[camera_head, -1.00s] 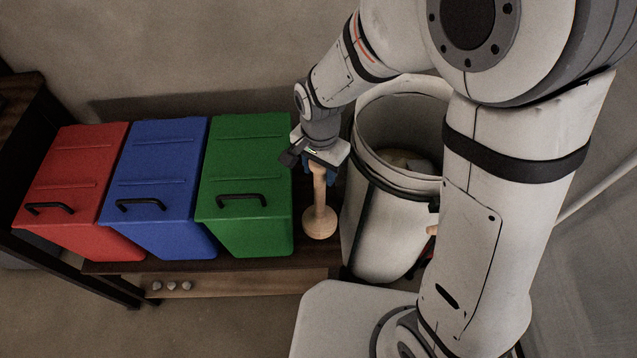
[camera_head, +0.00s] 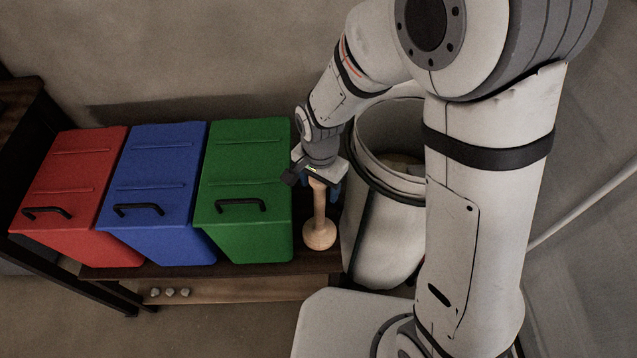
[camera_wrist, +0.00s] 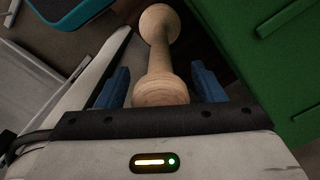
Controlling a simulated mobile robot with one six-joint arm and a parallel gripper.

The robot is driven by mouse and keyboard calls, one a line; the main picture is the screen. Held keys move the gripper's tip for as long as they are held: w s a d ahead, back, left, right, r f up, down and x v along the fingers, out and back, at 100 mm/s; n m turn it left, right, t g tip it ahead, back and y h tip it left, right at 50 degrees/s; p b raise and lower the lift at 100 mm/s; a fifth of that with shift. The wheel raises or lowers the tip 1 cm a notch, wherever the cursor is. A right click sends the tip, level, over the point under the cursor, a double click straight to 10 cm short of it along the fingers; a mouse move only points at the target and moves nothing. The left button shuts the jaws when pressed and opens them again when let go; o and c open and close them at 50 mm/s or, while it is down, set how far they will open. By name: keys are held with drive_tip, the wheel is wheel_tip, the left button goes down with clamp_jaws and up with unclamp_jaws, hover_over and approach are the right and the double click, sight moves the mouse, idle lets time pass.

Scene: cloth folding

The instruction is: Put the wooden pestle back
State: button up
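The wooden pestle (camera_head: 319,212) is upright, with its round knob at the bottom, between the green bin and the white barrel. In the wrist view the pestle (camera_wrist: 160,70) runs away from the palm between the two blue fingers of my gripper (camera_wrist: 160,85). I cannot tell whether the lower knob touches the dark wooden shelf (camera_head: 280,268) or hangs just above it.
The green bin (camera_head: 245,165) stands close on the left, with the blue bin (camera_head: 155,170) and red bin (camera_head: 75,180) beyond it. The white barrel (camera_head: 380,235) is close on the right. A wall is behind them.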

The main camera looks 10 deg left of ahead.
wheel_tip(320, 180, up, 12)
drive_tip(key=shift+r+p, duration=0.15)
drive_tip(key=shift+p, duration=0.95)
drive_tip(key=s+d+r+n+t, duration=0.1)
drive_tip(key=s+d+r+n, duration=0.1)
drive_tip(key=d, duration=0.9)
drive_tip(key=s+d+r+n+t, duration=0.1)
drive_tip(key=s+d+r, duration=0.3)
drive_tip(key=d, duration=0.8)
drive_tip(key=shift+s+r+n, duration=0.35)
drive_tip(key=shift+s+n, duration=0.15)
drive_tip(key=shift+n, duration=0.4)
